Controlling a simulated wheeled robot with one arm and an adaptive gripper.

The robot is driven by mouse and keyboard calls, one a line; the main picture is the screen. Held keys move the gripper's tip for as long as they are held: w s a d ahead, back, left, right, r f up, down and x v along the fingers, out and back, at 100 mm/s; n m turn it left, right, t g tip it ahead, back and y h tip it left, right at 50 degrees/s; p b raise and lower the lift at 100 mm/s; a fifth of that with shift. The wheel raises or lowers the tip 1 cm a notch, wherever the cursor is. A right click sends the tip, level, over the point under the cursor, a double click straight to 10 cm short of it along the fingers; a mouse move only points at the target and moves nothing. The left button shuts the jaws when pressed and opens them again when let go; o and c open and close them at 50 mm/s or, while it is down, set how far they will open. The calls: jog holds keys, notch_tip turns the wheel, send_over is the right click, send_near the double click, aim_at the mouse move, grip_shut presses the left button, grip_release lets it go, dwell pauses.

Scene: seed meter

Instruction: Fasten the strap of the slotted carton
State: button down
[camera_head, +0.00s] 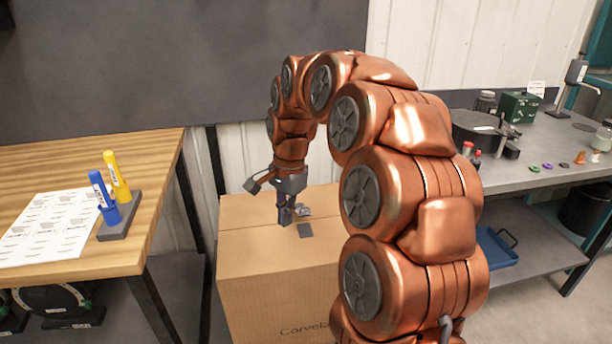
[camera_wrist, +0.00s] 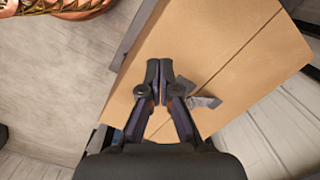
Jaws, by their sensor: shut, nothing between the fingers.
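The carton (camera_head: 260,265) is a brown cardboard box standing between the two tables, with printing low on its front. Its top also shows in the wrist view (camera_wrist: 215,45), with a seam line across it. A small dark grey piece (camera_head: 305,230), perhaps part of the strap, lies on the top. A grey piece beside my fingers (camera_wrist: 207,102) also shows in the wrist view; I cannot tell its exact shape. My gripper (camera_head: 285,218) points down over the carton top, shut, with its fingertips together and empty in the wrist view (camera_wrist: 159,72). I cannot tell whether it touches the carton.
A wooden table (camera_head: 150,165) at left holds a printed sheet (camera_head: 50,225) and a stand (camera_head: 120,218) with a blue and a yellow marker. A grey bench (camera_head: 540,150) at right holds a dark pot, a green box (camera_head: 518,107) and small items. My arm hides the carton's right side.

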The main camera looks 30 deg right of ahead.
jog(key=w+d+r+m+t+p, duration=0.1)
jog(key=w+d+r+m+p, duration=0.25)
jog(key=d, duration=0.25)
jog(key=w+d+r+m+p, duration=0.3)
jog(key=d+r+m, duration=0.1)
jog(key=d+r, duration=0.15)
jog(key=p, duration=0.3)
send_over(305, 214)
jog(key=shift+h, duration=0.3)
notch_tip(305, 214, down, 14)
jog(key=shift+s+f, duration=0.15)
jog(key=shift+f, duration=0.1)
jog(key=shift+s+f+b, duration=0.1)
jog(key=shift+b, duration=0.2)
jog(key=shift+s+f+t+b, duration=0.15)
jog(key=shift+t+b, duration=0.25)
jog(key=shift+s+a+f+n, duration=0.1)
jog(key=shift+s+f+n, duration=0.05)
jog(key=shift+n, duration=0.1)
